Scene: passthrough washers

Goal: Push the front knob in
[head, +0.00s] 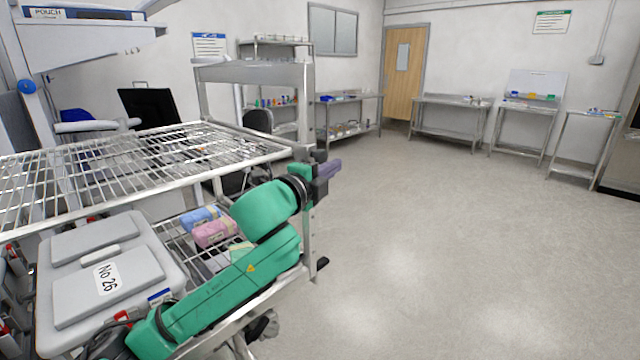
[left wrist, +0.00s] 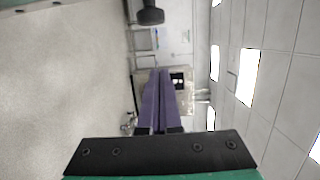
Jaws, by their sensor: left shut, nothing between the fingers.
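My left gripper (head: 330,169) has purple fingers and points right in the head view, just past the right end of a wire rack cart. In the left wrist view its two fingers (left wrist: 161,88) lie side by side, shut and empty. No front knob can be made out for certain in either view. A dark, rounded piece (left wrist: 150,14) shows at the top of the left wrist view, apart from the fingers, and I cannot tell what it is. My right gripper is not in view.
My green left arm passes close to the cart's wire shelf (head: 150,152). A grey lidded box (head: 137,250) marked No 26 and blue (head: 201,217) and pink (head: 213,234) packs sit below. The floor (head: 440,240) to the right is clear. Steel tables (head: 450,103) line the far wall.

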